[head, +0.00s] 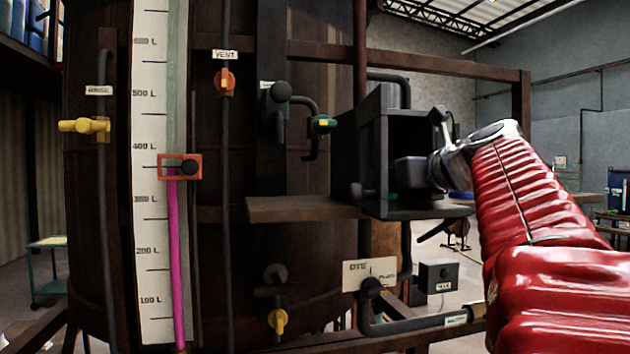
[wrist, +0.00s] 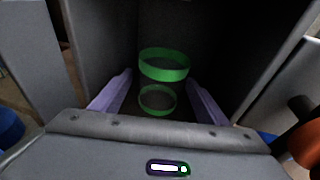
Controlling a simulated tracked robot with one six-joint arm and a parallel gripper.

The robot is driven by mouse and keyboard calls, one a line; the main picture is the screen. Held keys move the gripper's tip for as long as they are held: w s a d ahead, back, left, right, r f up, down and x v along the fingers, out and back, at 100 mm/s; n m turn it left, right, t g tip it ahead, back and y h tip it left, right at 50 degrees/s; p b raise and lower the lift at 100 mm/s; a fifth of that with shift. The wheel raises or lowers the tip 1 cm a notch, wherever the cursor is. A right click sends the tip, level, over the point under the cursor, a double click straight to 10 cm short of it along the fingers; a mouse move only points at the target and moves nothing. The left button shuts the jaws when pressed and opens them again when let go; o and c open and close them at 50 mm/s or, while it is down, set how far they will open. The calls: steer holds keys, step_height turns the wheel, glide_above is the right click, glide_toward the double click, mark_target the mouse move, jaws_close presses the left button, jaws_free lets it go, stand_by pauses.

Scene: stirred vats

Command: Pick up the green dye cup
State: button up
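The green dye cup (wrist: 164,72) shows in the wrist view as a dark or see-through body with a wide green band above and a thinner green ring below. It is inside a dark open-fronted box (head: 370,150). My gripper (wrist: 160,78) is open, with its two pale fingers apart to the left and right of the cup. Gaps show between the fingers and the cup, and I see no grip on it. In the head view my gripper (head: 415,174) reaches into the box from the right, and its fingers and the cup are hidden there.
The box walls stand close on both sides of my gripper. A shelf (head: 300,209) juts out left of the box. Pipes and a dye sign (head: 368,274) are below, and the big vat (head: 100,220) with a level scale stands left.

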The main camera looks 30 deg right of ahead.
steer(key=c, duration=1.1)
steer(key=shift+c, duration=0.2)
steer(key=shift+s+r, duration=0.2)
steer(key=shift+r, duration=3.2)
steer(key=shift+s+r, duration=0.15)
steer(key=s+a, duration=0.2)
steer(key=s, duration=0.7)
steer(key=s+a, duration=0.3)
steer(key=s, duration=0.6)
steer(key=shift+s+a, duration=0.25)
steer(key=shift+a, duration=0.1)
